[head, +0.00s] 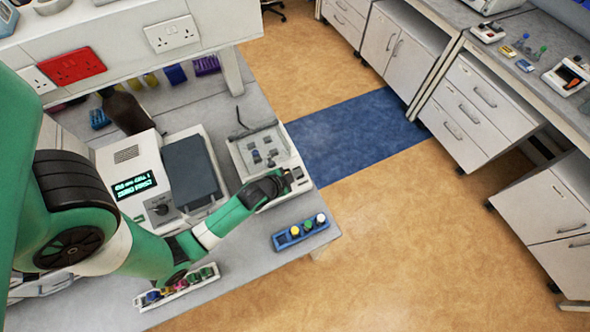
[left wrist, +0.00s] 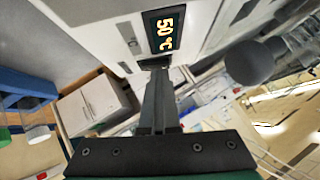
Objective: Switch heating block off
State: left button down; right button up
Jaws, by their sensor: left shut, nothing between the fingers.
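The heating block (head: 240,158) is a white unit with a grey top plate holding a few small pieces, near the bench's right edge in the head view. In the left wrist view its white front (left wrist: 205,28) carries a lit orange display (left wrist: 164,30) reading 50 °C. A dark round knob (left wrist: 247,62) shows right of the display. My left gripper (head: 287,180) is at the front end of the block. In the left wrist view its shut, empty fingers (left wrist: 154,64) point just below the display. I cannot tell whether they touch. My right gripper is not in view.
A white instrument with a lit teal display (head: 135,186) and dark lid stands left of the block. A blue rack with colored caps (head: 300,232) sits at the bench corner. Another rack (head: 177,287) lies below my left arm. Open floor lies to the right.

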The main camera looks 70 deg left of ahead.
pick_arm(q)
jog(key=shift+d+f, duration=0.25)
jog(key=shift+d, duration=0.15)
jog(key=r+p, duration=0.1)
jog(key=d+r+p, duration=0.1)
jog(key=r+p, duration=0.1)
jog(key=d+r+p, duration=0.1)
jog(key=r+p, duration=0.1)
jog(key=v, duration=0.9)
jog(key=shift+s+f, duration=0.3)
jog(key=shift+f, duration=0.05)
jog(key=shift+d, duration=0.1)
jog(key=shift+s+a+r, duration=0.15)
jog(key=shift+a+r, duration=0.3)
jog(key=shift+a, duration=0.15)
